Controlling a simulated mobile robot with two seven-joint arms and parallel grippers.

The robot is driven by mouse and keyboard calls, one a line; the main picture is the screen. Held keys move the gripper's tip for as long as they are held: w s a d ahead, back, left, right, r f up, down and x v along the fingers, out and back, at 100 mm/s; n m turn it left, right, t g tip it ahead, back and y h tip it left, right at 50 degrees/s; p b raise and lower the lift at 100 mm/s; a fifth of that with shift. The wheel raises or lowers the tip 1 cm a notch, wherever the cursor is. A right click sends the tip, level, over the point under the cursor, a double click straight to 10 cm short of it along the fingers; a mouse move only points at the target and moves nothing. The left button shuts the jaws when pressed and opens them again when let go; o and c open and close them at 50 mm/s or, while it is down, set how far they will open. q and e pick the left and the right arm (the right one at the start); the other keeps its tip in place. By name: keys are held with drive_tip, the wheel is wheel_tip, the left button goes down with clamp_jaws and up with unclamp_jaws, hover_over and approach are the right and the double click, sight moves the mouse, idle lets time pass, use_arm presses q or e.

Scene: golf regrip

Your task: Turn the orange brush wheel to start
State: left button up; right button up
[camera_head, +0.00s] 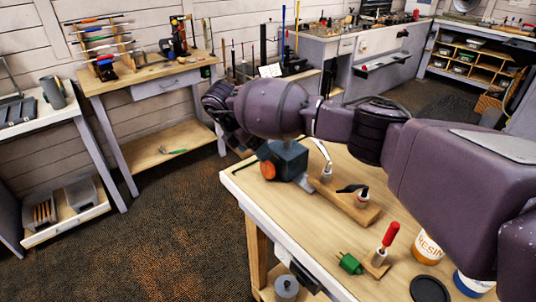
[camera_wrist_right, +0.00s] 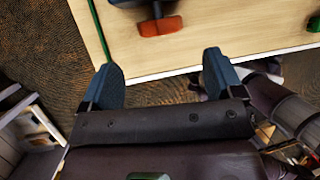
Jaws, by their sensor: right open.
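The orange brush wheel (camera_head: 267,170) is on the side of a dark grey box-like machine (camera_head: 290,160) near the far left end of the workbench. My right arm reaches in from the right above the bench, with its gripper (camera_head: 232,125) beyond and left of the machine; its fingers are hard to make out there. In the right wrist view the gripper (camera_wrist_right: 160,62) is open and empty. The orange wheel (camera_wrist_right: 160,26) lies ahead, roughly centred between the fingertips and apart from them. My left gripper is in neither view.
The workbench (camera_head: 315,215) also holds a wooden block with metal fittings (camera_head: 345,200), a red-handled tool (camera_head: 389,235), a green item (camera_head: 349,263), a resin tub (camera_head: 428,248) and a black disc (camera_head: 429,290). Dark floor lies open left of the bench.

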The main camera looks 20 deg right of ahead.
sight(267, 167)
drive_tip(key=x, duration=0.7)
drive_tip(key=shift+d+f, duration=0.15)
drive_tip(key=shift+f, duration=0.25)
drive_tip(key=shift+s+d+f, duration=0.1)
drive_tip(key=shift+d+f, duration=0.05)
drive_tip(key=shift+s+t+y+p, duration=0.1)
drive_tip(key=shift+t+y+p, duration=0.45)
drive_tip(key=shift+t, duration=0.55)
drive_tip(key=t, duration=0.1)
drive_tip(key=m+t+y, duration=0.1)
drive_tip(key=t, duration=0.1)
drive_tip(key=shift+s+d+t+p, duration=0.1)
drive_tip(key=shift+s+t+p, duration=0.1)
drive_tip(key=shift+t+p, duration=0.15)
drive_tip(key=shift+t+y, duration=0.25)
drive_tip(key=v, duration=1)
drive_tip(key=shift+r, duration=0.4)
drive_tip(key=shift+s, duration=0.1)
drive_tip(key=shift+f, duration=0.1)
